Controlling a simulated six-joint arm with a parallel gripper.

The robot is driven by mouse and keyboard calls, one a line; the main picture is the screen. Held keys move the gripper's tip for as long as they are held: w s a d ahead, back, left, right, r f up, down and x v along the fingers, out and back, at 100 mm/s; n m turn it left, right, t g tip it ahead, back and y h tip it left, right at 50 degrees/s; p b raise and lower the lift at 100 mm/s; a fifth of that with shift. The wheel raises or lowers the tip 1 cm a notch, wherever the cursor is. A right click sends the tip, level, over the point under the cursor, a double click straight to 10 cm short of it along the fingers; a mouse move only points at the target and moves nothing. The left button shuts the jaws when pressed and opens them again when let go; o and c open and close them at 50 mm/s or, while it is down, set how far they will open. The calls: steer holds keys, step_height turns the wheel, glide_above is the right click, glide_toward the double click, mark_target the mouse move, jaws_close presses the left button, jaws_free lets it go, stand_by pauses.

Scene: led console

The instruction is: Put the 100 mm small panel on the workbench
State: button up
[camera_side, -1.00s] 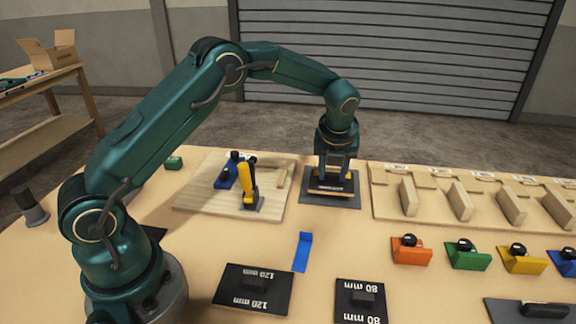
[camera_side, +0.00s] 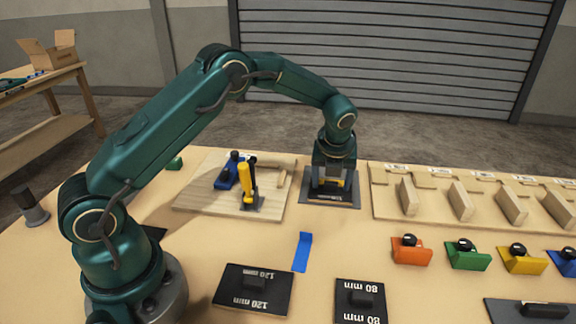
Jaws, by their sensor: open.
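A dark flat panel (camera_side: 345,203) lies on the workbench (camera_side: 210,245) at the back middle, right of the wooden clamp board. A small light marking shows on it, too small to read, so I cannot tell for sure that it is the 100 mm panel. My gripper (camera_side: 332,187) points down, low over this panel, with its jaws open. A small yellow part shows between or just behind the fingers. The gripper hides the panel's middle, and I cannot tell whether the fingers touch anything.
A wooden board (camera_side: 190,200) with a yellow-handled toggle clamp (camera_side: 247,185) is at left. Panels marked 120 mm (camera_side: 232,295) and 80 mm (camera_side: 348,302) lie in front, near a blue strip (camera_side: 302,252). Coloured knobbed blocks (camera_side: 412,256) and a slotted wooden rack (camera_side: 385,208) are at right.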

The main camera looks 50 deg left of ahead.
steer(key=s+d+r+n, duration=0.2)
steer(key=s+r+n, duration=0.15)
steer(key=r, duration=0.45)
steer(key=s+d+r+n, duration=0.2)
steer(key=s+r, duration=0.2)
steer(key=r, duration=0.3)
steer(key=s+d+n+t+h, duration=0.2)
steer(key=s+n+h, duration=0.1)
steer(key=s+n, duration=1.6)
steer(key=shift+d+f+n, duration=0.15)
steer(key=shift+f+n, duration=0.3)
steer(key=shift+n, duration=0.8)
